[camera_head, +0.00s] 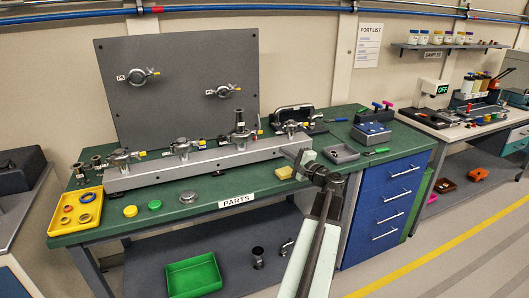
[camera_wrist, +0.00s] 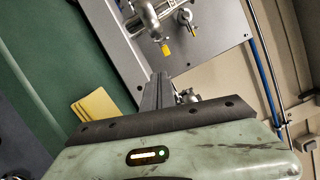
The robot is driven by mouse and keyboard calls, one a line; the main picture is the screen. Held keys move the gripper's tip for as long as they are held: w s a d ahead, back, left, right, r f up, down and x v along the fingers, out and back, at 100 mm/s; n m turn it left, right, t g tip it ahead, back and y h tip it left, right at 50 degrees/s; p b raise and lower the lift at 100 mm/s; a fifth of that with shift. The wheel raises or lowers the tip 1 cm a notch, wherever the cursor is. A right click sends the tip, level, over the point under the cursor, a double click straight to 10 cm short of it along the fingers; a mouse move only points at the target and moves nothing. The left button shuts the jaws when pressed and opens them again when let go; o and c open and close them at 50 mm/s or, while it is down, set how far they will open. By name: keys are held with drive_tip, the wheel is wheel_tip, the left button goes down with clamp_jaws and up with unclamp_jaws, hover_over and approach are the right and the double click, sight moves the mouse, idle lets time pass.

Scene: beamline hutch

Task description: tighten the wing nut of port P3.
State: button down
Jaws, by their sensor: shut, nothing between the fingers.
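Several clamped ports with wing nuts stand on a long grey bar (camera_head: 210,160) on the green bench. Their labels are too small to read, so I cannot tell which is P3. One port with a tall fitting (camera_head: 240,128) stands third from the left, and another port (camera_head: 290,127) is at the right end. My gripper (camera_head: 297,155) is in front of the bar's right end, apart from the ports. In the wrist view my gripper (camera_wrist: 160,80) is shut and empty, below a metal clamp (camera_wrist: 148,18) with a yellow tag.
A grey upright panel (camera_head: 180,60) with two more ports stands behind the bar. A yellow sponge-like block (camera_head: 284,173), a grey tray (camera_head: 341,154) and a yellow tray (camera_head: 58,222) with rings lie on the bench (camera_head: 170,188). Caps lie near the front edge.

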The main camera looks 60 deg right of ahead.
sight(256, 135)
drive_tip(key=shift+s+d+f, duration=0.15)
drive_tip(key=shift+s+f, duration=0.15)
drive_tip(key=shift+s, duration=0.25)
drive_tip(key=shift+w+d+r, duration=0.15)
drive_tip(key=shift+w+d, duration=0.05)
drive_tip(key=shift+w, duration=0.15)
drive_tip(key=p+x, duration=0.1)
drive_tip(key=x, duration=0.7)
drive_tip(key=shift+w+d, duration=0.2)
drive_tip(key=shift+d, duration=0.05)
drive_tip(key=w+a, duration=0.1)
drive_tip(key=w+a+r+p, duration=0.1)
drive_tip(key=w+a, duration=0.1)
